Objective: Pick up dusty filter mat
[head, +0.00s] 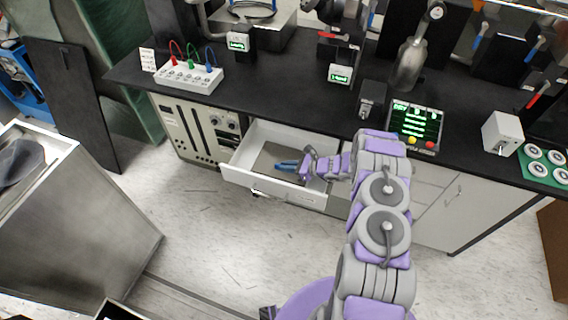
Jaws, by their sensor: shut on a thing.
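My gripper (304,166) reaches down into the open white drawer (270,192) under the black bench. A flat grey piece, which looks like the dusty filter mat (264,160), lies in the drawer to the left of my gripper. A small blue item (286,166) shows right at the fingertips, over the grey piece. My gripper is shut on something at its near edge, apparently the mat. The fingertips are small and partly hidden, so the exact contact is unclear.
The black bench top (280,75) carries a white box with coloured leads (189,75), a green-lit panel (415,125) and a white box (502,132). A large metal bin (85,230) with a dark item inside stands at left. The floor between bin and drawer is clear.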

